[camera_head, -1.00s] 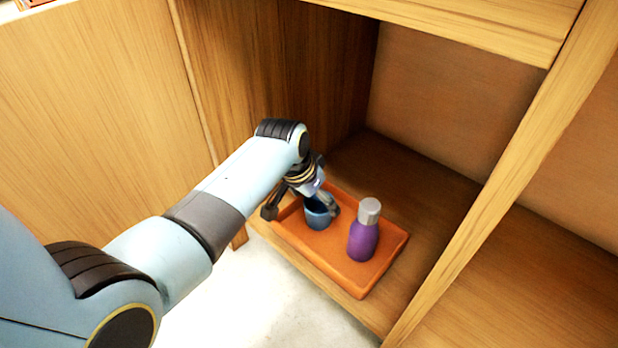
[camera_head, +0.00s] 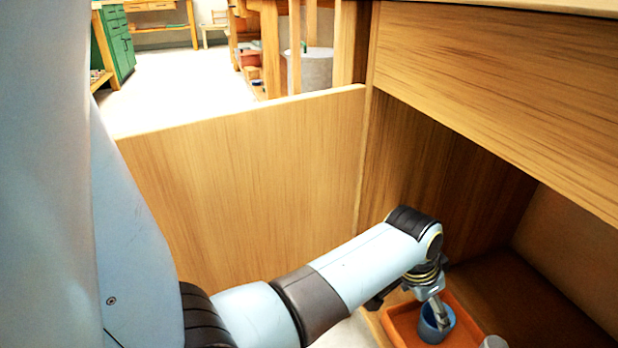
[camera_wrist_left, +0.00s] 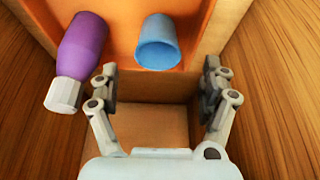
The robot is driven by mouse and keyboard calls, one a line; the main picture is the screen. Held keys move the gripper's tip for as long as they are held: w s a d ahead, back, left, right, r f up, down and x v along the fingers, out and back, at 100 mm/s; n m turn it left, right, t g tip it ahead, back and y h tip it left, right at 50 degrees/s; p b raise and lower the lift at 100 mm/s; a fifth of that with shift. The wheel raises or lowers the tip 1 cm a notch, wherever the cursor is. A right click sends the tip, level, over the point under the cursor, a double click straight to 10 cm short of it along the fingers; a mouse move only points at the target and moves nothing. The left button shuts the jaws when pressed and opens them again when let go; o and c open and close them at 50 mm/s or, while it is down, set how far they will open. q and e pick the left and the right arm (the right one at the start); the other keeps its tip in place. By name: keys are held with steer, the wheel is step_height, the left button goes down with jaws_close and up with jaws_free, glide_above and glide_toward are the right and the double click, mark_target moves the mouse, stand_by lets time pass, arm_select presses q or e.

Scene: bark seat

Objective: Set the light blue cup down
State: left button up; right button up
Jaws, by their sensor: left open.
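The light blue cup (camera_head: 430,330) stands in the orange tray (camera_head: 399,322), at the bottom right of the head view. In the left wrist view the cup (camera_wrist_left: 158,45) shows its open mouth, with the tray (camera_wrist_left: 122,38) under it. My left gripper (camera_head: 440,306) is at the cup, and one finger overlaps it in the head view. In the left wrist view the gripper (camera_wrist_left: 160,72) is open, its fingers wide on either side, with a gap to the cup on both sides. The cup's base is hidden in the head view. My right gripper is not in view.
A purple bottle (camera_wrist_left: 82,42) with a grey cap stands in the tray beside the cup; only its cap (camera_head: 494,342) shows in the head view. A wooden side panel (camera_head: 250,190) and an overhead wooden panel (camera_head: 500,75) enclose the shelf space.

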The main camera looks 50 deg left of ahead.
arm_select(q)
steer(key=s+a+r+n+y, duration=0.1)
steer(key=s+a, duration=0.2)
steer(key=s, duration=0.5)
steer(key=s+a+r+n, duration=0.1)
steer(key=s+a, duration=0.1)
steer(key=s, duration=0.6)
steer(key=s+a+r, duration=0.1)
steer(key=s+r, duration=0.7)
steer(key=s, duration=0.3)
steer(key=shift+s+a+r+n+t, duration=0.2)
steer(key=shift+n+t, duration=0.1)
steer(key=shift+n, duration=0.1)
